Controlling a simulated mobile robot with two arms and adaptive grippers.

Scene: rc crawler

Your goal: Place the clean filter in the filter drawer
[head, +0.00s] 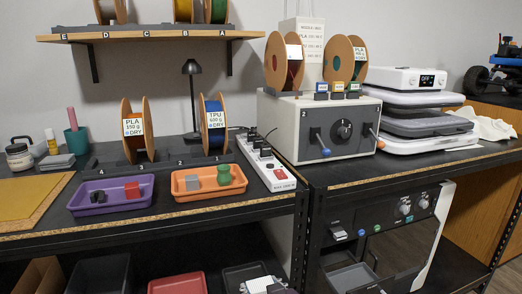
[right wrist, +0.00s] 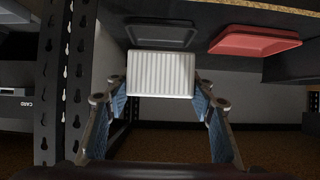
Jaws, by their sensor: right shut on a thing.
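The clean filter is a white pleated block (right wrist: 161,73). In the right wrist view it sits between the blue-padded fingers of my right gripper (right wrist: 160,98), which is shut on it. In the head view my right gripper (head: 272,288) and the white filter (head: 258,283) show at the bottom edge, partly cut off, left of the lower machine. A grey open drawer (head: 352,279) sticks out of the front of that black machine (head: 385,245). I take it for the filter drawer; its inside is only partly seen. My left gripper is out of view.
A black rack post (head: 300,240) stands between my right gripper and the open drawer. The upper bench holds a purple tray (head: 80,211), an orange tray (head: 182,197), a power strip (head: 270,177) and a grey box (head: 285,135). A red tray (head: 178,284) lies on the lower shelf.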

